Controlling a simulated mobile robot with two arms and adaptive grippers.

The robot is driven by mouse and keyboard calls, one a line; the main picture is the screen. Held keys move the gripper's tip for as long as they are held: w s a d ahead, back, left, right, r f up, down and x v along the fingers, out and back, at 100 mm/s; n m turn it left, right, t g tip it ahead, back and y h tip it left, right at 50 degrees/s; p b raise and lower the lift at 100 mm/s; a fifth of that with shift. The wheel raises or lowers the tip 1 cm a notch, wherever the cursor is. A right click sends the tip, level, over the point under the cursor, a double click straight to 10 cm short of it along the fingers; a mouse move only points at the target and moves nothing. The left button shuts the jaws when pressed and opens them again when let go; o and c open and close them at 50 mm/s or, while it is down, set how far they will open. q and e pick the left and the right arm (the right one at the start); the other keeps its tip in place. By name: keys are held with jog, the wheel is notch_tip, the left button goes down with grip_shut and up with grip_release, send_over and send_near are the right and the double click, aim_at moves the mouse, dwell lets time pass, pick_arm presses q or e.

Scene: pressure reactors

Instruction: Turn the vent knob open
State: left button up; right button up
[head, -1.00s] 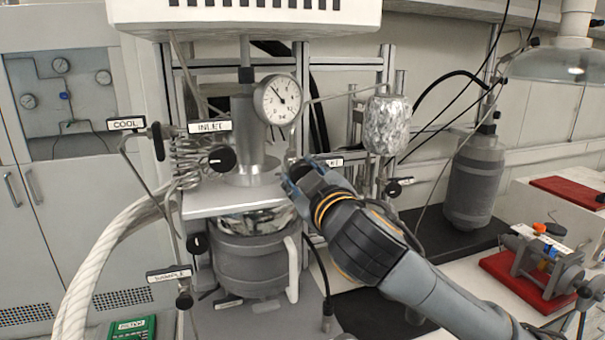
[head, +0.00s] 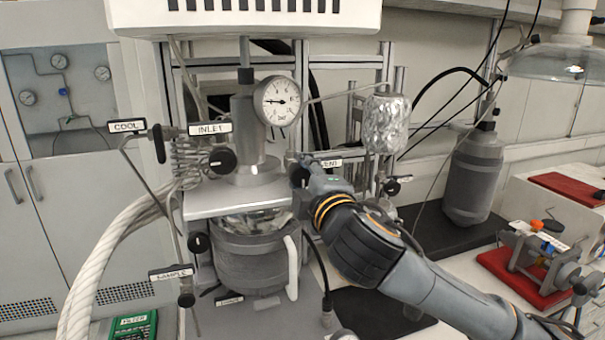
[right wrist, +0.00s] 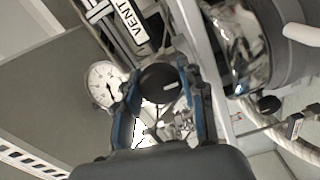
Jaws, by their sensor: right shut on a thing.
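The VENT label (head: 330,163) shows just right of the gripper, and also in the right wrist view (right wrist: 132,20). My left gripper is not in view.
A pressure gauge (head: 277,101) stands above the reactor vessel (head: 255,262), its needle pointing left. The inlet knob (head: 222,160) and sample knob (head: 186,300) are to the left. A foil-wrapped cylinder (head: 387,124) hangs close behind my right arm.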

dwell(0.4)
jog(key=o, duration=1.2)
jog(key=shift+f, duration=0.1)
